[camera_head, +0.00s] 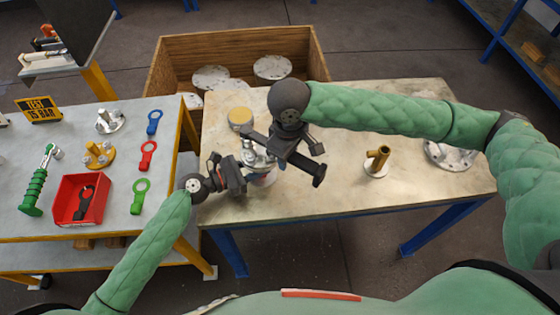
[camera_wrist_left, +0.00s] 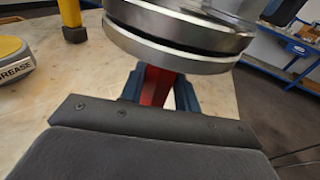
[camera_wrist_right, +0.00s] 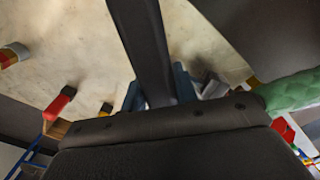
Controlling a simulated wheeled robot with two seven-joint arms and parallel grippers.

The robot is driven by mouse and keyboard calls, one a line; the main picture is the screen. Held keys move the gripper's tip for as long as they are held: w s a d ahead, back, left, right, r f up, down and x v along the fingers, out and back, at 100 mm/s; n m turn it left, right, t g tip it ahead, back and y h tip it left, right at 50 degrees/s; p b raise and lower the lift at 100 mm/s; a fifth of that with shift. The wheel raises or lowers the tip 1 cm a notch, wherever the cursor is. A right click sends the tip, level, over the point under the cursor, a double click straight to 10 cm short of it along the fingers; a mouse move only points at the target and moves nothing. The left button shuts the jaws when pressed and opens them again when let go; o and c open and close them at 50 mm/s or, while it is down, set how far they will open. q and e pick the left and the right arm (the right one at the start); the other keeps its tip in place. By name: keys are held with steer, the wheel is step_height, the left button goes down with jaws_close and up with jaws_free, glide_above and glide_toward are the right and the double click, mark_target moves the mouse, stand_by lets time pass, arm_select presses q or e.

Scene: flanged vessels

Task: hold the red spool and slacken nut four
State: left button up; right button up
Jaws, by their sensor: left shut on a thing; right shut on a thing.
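The red spool (camera_wrist_left: 157,85) stands under thick metal flanges (camera_wrist_left: 180,40) in the left wrist view. My left gripper (camera_head: 243,172) is shut on its red body, coming from the left; the blue finger pads (camera_wrist_left: 158,92) lie on both sides of it. In the head view the flange (camera_head: 257,155) of this vessel shows partly behind my grippers. My right gripper (camera_head: 286,150) is above and to the right of the flange, shut on a dark bar-like tool (camera_wrist_right: 145,50).
A yellow-topped tin (camera_head: 240,118) stands behind the flange. The left bench holds a red bin (camera_head: 66,213) and coloured wrenches (camera_head: 141,195). A wooden crate (camera_head: 185,47) is behind.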

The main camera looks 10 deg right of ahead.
steer(key=shift+w+d+n, duration=0.2)
steer(key=shift+w+n, duration=0.1)
steer(key=shift+r, duration=2.55)
arm_select(q)
steer(key=o, duration=1)
steer(key=shift+c, duration=0.2)
steer(key=v, duration=1.2)
